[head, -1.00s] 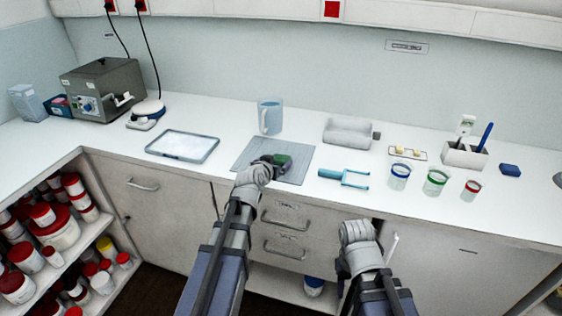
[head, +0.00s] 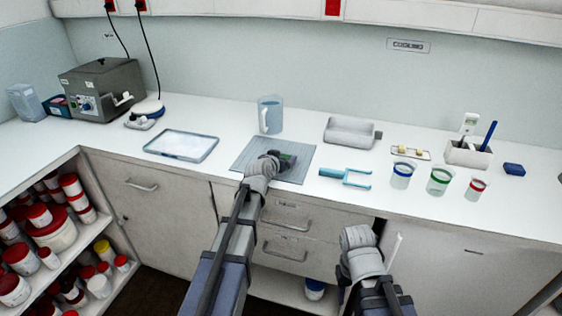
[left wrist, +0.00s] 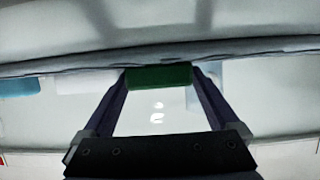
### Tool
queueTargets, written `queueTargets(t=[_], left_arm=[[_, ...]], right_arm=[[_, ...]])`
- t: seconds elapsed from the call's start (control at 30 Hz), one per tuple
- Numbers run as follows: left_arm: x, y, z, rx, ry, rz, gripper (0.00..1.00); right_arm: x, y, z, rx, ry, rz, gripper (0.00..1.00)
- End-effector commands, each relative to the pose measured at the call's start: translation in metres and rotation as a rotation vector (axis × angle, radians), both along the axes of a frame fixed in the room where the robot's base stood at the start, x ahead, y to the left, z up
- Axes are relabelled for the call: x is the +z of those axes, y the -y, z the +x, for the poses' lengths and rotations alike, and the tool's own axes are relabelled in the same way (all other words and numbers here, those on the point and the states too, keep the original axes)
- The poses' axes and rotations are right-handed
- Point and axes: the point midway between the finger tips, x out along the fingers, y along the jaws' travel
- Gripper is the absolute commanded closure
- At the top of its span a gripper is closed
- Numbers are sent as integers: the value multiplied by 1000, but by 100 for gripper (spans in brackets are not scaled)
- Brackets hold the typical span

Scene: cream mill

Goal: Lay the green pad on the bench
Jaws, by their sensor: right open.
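The green pad (left wrist: 160,77) spans the gap between the two fingertips of my left gripper (left wrist: 160,84) in the left wrist view. In the head view, my left gripper (head: 277,157) is over the grey mat on the bench (head: 225,198), and only a small part of the pad (head: 288,161) shows beyond it. Whether the pad touches the mat is hard to tell. My right gripper (head: 357,236) is low in front of the bench drawers, open, with its fingers mostly hidden by the wrist.
The grey mat (head: 246,154) lies under my left gripper. Several beakers (head: 439,181) stand farther right.

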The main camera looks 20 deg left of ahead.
Motion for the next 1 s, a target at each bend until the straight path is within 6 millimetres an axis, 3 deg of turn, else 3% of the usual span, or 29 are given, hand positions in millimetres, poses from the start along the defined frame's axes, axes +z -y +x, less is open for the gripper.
queueTargets(t=[0.07, 0.63, 1.0], left_arm=[[0, 0, 0, 0, 0, 0, 16], [0, 0, 0, 0, 0, 0, 80], [10, 0, 0, 0, 0, 0, 80]], right_arm=[[0, 0, 0, 0, 0, 0, 50], [0, 0, 0, 0, 0, 0, 50], [10, 0, 0, 0, 0, 0, 50]])
